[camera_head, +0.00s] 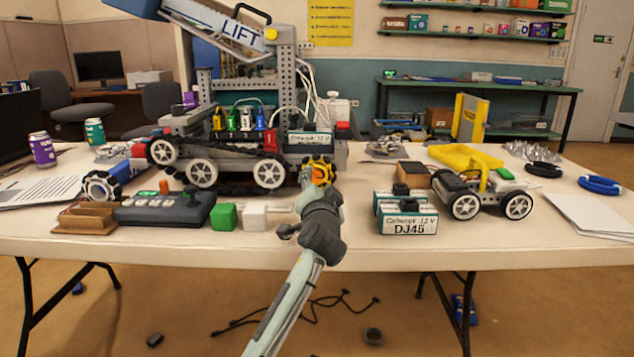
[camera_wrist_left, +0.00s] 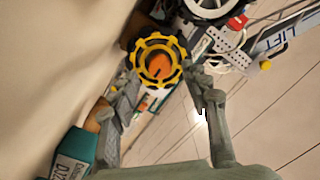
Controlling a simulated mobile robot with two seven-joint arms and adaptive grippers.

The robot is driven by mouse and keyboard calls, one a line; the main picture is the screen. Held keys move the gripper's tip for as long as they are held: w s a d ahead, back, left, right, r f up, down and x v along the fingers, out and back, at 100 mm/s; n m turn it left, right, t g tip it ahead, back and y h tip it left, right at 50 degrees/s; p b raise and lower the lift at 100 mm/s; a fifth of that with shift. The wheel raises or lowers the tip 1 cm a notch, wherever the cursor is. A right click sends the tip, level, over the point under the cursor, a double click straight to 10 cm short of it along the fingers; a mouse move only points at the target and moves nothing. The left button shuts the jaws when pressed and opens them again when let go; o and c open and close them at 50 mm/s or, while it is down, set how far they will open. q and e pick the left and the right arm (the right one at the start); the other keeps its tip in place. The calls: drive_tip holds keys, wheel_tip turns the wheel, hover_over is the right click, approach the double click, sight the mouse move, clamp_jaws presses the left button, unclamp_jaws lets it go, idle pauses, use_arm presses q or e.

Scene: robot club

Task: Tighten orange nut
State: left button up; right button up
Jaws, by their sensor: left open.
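The orange nut (camera_head: 321,179) sits low on the front right of the grey lift robot (camera_head: 200,124), inside a yellow-and-black ring. In the left wrist view the nut (camera_wrist_left: 158,66) faces the camera, framed by the knobbed yellow ring (camera_wrist_left: 178,48). My left gripper (camera_head: 318,189) reaches in from the front and covers part of the nut in the head view. In the left wrist view its two fingers (camera_wrist_left: 163,80) are spread, one on each side of the ring's lower part, with nothing held between them. I cannot tell whether they touch the ring. My right gripper is not in view.
A green cube (camera_head: 223,217), a white cube (camera_head: 254,217) and a controller box (camera_head: 165,210) lie left of my arm. Batteries (camera_head: 408,219) and a small wheeled robot (camera_head: 480,190) stand to the right. The table front between white cube and batteries is otherwise clear.

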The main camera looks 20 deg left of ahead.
use_arm(q)
drive_tip(key=shift+w+a, duration=0.25)
drive_tip(key=shift+w, duration=0.45)
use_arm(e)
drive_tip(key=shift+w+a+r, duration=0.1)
